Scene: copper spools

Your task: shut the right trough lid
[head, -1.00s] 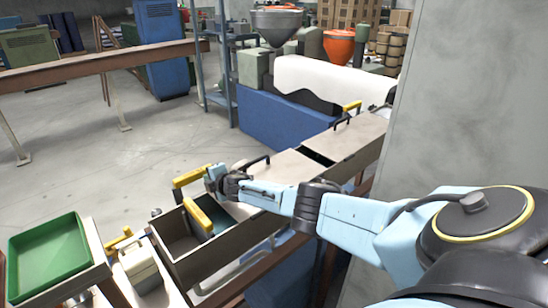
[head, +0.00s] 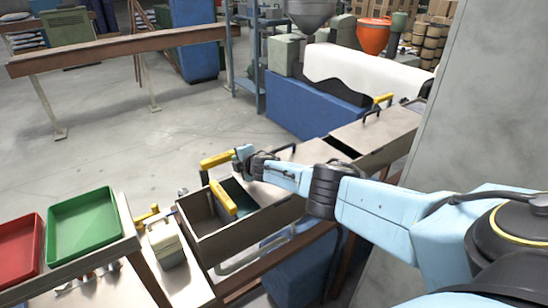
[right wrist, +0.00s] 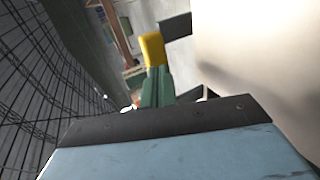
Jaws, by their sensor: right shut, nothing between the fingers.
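Two grey metal troughs stand end to end in the head view. The nearer trough (head: 240,223) is uncovered at its left end; a flat lid (head: 290,182) lies over its right part, with a dark arched handle behind my arm. The farther, right trough has a pale flat lid (head: 372,130) with a dark arched handle, and a dark gap shows at its left end. Contact cannot be told. My left gripper is not in view.
A second yellow bar (head: 222,198) crosses the uncovered trough. A green tray (head: 82,228) and a red tray (head: 18,245) stand at the left. A grey pillar (head: 470,100) rises close on the right.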

